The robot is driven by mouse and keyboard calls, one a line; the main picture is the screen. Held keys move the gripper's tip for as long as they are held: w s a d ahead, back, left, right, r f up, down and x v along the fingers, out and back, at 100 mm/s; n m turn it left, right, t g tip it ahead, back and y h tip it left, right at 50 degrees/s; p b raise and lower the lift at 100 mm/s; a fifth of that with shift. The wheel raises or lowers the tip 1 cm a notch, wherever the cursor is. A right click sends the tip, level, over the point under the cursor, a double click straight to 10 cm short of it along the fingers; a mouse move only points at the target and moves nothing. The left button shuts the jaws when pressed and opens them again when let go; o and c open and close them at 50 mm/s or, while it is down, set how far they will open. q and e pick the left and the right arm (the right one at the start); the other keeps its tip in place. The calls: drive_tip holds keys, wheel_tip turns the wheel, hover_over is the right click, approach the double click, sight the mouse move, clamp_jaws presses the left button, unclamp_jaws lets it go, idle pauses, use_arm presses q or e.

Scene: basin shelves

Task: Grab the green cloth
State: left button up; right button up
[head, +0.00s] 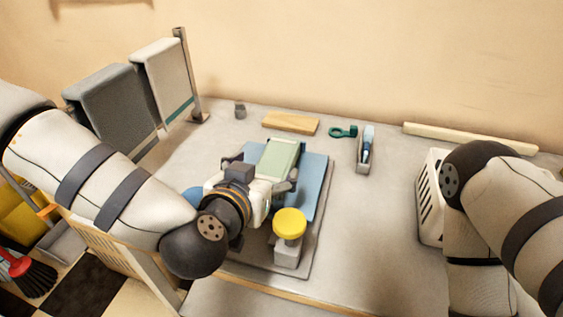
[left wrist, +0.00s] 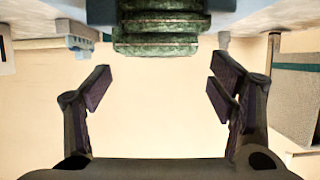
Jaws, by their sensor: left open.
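In the left wrist view the cloth (left wrist: 160,35) shows as several dark green layers at the top middle. My left gripper (head: 265,170) is open over the near part of the stack, partly hiding it. In the wrist view its fingers (left wrist: 158,85) are spread wide with nothing between them, and the cloth appears above and between their tips. Contact cannot be told. My right arm shows at the right, its gripper out of view.
A yellow round piece (head: 289,222) on a pale block (head: 287,255) stands close beside my left gripper. A white slotted basket (head: 430,200) stands right. A wooden block (head: 291,123), green ring (head: 343,131) and grey holder (head: 363,168) lie behind.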

sight(273, 165)
use_arm(q)
drive_tip(key=w+f, duration=0.2)
drive_tip(key=w+d+f+b, duration=0.1)
drive_tip(key=w+f, duration=0.1)
drive_tip(key=shift+w+d, duration=0.2)
drive_tip(key=shift+w, duration=0.15)
drive_tip(key=shift+w+d, duration=0.15)
drive_tip(key=shift+w, duration=0.3)
drive_tip(key=shift+r, duration=0.15)
drive_tip(key=c, duration=1.3)
use_arm(e)
drive_tip(key=shift+s+a+f+g, duration=0.15)
drive_tip(key=shift+s+f+g, duration=0.15)
drive_tip(key=shift+s+f, duration=0.6)
